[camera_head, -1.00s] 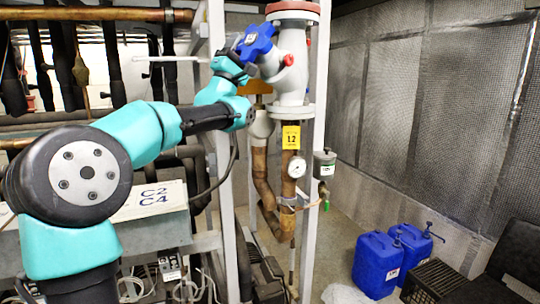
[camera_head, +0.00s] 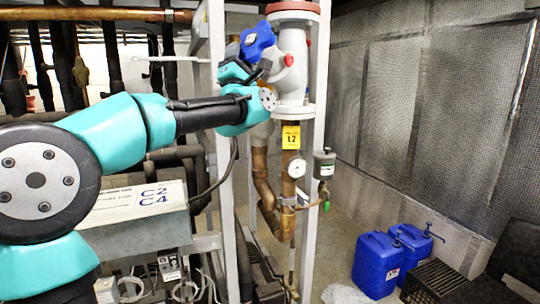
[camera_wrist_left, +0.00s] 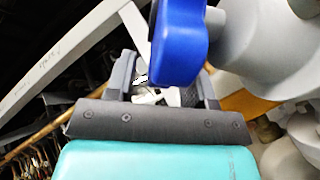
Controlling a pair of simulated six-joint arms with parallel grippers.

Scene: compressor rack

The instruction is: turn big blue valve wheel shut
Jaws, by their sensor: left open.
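The big blue valve wheel (camera_head: 257,40) is a lobed handle on the left side of a pale grey valve body (camera_head: 293,60), high on the pipe. My left gripper (camera_head: 263,68) is just below the wheel, with its wrist in front of the pipe. In the left wrist view, the two dark fingers of the gripper (camera_wrist_left: 165,82) are apart. A blue lobe of the wheel (camera_wrist_left: 178,40) reaches down near the gap between them, closer to the right finger. I cannot tell whether a finger touches it. My right gripper is not in view.
A light grey rack post (camera_head: 218,150) stands left of the valve, and another runs close on its right. A round gauge (camera_head: 316,180) and a yellow tag (camera_head: 291,137) are on the pipe below. Blue jerrycans (camera_head: 377,264) stand on the floor at right.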

